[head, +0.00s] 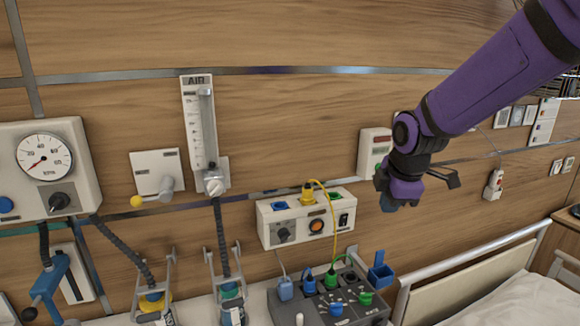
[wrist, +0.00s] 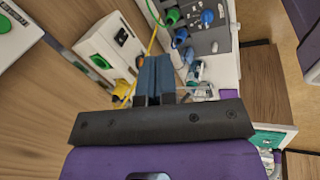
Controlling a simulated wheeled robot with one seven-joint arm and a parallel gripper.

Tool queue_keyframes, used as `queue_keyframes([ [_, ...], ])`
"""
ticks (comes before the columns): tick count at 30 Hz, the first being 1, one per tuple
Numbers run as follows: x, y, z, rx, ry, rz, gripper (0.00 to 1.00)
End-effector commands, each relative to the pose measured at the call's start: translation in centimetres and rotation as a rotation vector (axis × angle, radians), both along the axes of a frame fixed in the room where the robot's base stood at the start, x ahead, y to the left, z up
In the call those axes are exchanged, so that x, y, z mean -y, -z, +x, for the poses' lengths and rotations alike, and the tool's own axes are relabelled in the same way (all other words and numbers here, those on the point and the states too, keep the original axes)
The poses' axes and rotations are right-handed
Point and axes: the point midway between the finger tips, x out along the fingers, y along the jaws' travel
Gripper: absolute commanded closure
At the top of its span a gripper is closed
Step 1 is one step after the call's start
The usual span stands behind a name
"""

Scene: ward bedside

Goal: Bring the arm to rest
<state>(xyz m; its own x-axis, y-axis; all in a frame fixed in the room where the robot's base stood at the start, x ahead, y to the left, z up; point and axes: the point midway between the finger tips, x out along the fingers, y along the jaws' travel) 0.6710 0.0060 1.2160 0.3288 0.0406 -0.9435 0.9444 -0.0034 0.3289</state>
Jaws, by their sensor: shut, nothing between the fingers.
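My purple arm reaches in from the upper right in the head view. My gripper (head: 389,204) hangs in front of the wood wall panel, pointing down, to the right of the white wall box (head: 292,222) and above the grey device. In the wrist view my gripper (wrist: 154,62) shows its two blue fingers together, with nothing between them. The fingers appear apart from everything around them.
The grey device (head: 335,308) with blue and green plugs sits below my gripper, with a blue holder (head: 381,272) at its right. A yellow cable (head: 334,208) runs from the wall box. The bed rail (head: 470,254) is lower right. An air flowmeter (head: 199,125) and gauge (head: 44,157) are left.

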Motion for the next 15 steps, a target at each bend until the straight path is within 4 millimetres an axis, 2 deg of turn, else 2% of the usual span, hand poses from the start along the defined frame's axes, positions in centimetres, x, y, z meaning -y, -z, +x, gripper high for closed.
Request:
queue_keyframes([
  [1,0.5,-1.4,-1.3,0.013,0.079,0.013,1.00],
  [6,2.3,-4.6,-5.6,0.034,0.363,0.081,1.00],
  [15,4.9,-8.6,-13.8,0.074,0.857,0.262,1.00],
])
